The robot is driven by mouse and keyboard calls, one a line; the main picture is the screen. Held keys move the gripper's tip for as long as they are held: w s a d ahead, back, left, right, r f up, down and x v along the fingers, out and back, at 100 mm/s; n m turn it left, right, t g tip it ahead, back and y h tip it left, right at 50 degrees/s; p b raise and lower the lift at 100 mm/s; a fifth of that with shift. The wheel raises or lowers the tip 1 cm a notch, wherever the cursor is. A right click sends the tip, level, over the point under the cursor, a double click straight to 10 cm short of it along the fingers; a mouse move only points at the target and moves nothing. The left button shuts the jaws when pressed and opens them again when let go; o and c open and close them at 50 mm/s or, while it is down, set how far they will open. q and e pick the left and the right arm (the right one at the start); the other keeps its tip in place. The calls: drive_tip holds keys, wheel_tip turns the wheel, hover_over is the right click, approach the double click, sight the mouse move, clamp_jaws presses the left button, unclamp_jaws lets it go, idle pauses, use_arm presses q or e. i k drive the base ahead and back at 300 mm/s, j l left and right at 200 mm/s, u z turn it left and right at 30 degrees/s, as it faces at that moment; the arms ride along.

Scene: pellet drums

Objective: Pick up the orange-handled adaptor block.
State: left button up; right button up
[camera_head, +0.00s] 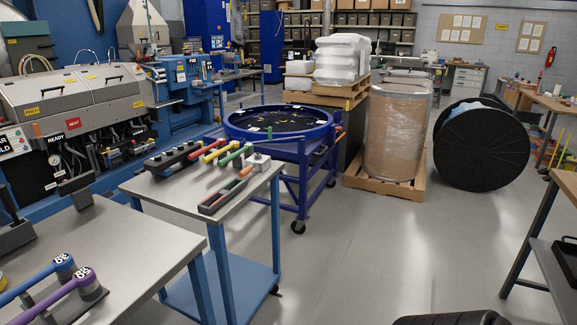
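Neither of my grippers shows in the head view. A narrow dark piece with an orange-red strip and some green (226,194) lies near the front of the small grey-topped cart (150,190); whether it is the orange-handled adaptor block is too small to tell. Behind it a black holder (168,158) sits on the cart, with a red handle (188,153), a yellow handle (214,154) and a green handle (236,156) beside it. A blue-handled block (40,274) and a purple-handled block (70,292) lie on the grey table (120,240) at the lower left.
A round blue-rimmed table (282,133) stands close behind the cart. A wrapped drum (396,135) on a pallet and a large black reel (483,146) stand farther right. A machine (75,105) fills the left side. The floor (370,250) right of the cart is open.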

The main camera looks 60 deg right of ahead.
sight(260, 165)
drive_tip(key=z, duration=1.55)
drive_tip(key=u, duration=0.6)
drive_tip(key=i+l+u, duration=0.25)
drive_tip(key=l+u, duration=0.25)
drive_tip(key=i+l+u, duration=0.25)
drive_tip(key=l+u, duration=0.15)
drive_tip(key=l, duration=0.3)
drive_tip(key=i+l+u, duration=0.15)
drive_tip(key=l, duration=0.35)
drive_tip(key=i+l, duration=0.1)
drive_tip(key=l, duration=0.5)
drive_tip(key=i+l+u, duration=0.1)
drive_tip(key=l, duration=1.1)
drive_tip(key=i+u, duration=0.05)
drive_tip(key=i, duration=0.05)
